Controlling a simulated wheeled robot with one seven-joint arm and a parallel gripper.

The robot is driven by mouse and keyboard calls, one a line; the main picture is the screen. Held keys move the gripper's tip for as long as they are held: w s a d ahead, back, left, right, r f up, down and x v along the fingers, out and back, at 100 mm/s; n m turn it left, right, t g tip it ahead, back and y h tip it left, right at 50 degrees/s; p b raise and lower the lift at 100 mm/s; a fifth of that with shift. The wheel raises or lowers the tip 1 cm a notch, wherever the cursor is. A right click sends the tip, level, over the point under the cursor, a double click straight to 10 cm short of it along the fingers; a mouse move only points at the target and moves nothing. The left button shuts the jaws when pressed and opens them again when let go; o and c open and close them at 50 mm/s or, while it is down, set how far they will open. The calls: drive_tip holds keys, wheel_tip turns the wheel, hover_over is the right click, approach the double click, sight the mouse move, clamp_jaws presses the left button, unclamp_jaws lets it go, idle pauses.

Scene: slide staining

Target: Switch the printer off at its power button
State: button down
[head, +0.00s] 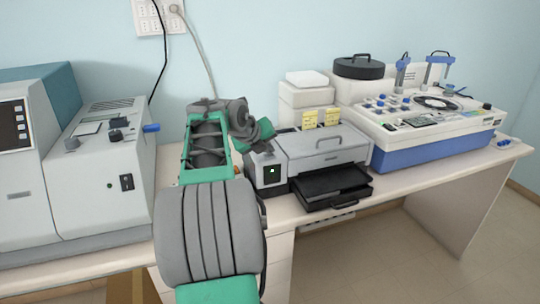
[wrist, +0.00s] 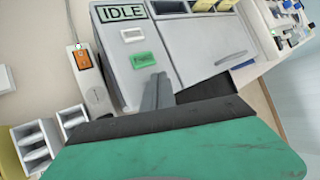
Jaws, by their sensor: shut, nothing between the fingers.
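The printer (head: 325,150) is a light grey box with a dark output tray, standing on the bench right of my arm in the head view. In the wrist view its control panel (wrist: 115,50) shows an "IDLE" display (wrist: 122,12), a white button (wrist: 132,34) and a green button (wrist: 143,59) whose lettering is too small to read surely. My gripper (wrist: 157,78) is shut and empty, with its fingertips just below the green button in the picture. I cannot tell whether they touch the panel. In the head view my arm hides much of the gripper.
A power strip with an orange switch (wrist: 83,60) lies left of the printer. A grey instrument (head: 100,170) stands left of my arm. A blue-and-white staining machine (head: 425,145) stands to the right. Yellow packs (head: 320,118) sit behind the printer.

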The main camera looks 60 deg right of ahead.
sight(268, 156)
idle(0.3)
drive_tip(key=shift+r, duration=0.45)
drive_tip(key=shift+r, duration=0.15)
drive_tip(key=shift+r+p, duration=1.05)
drive_tip(key=shift+r, duration=1.8)
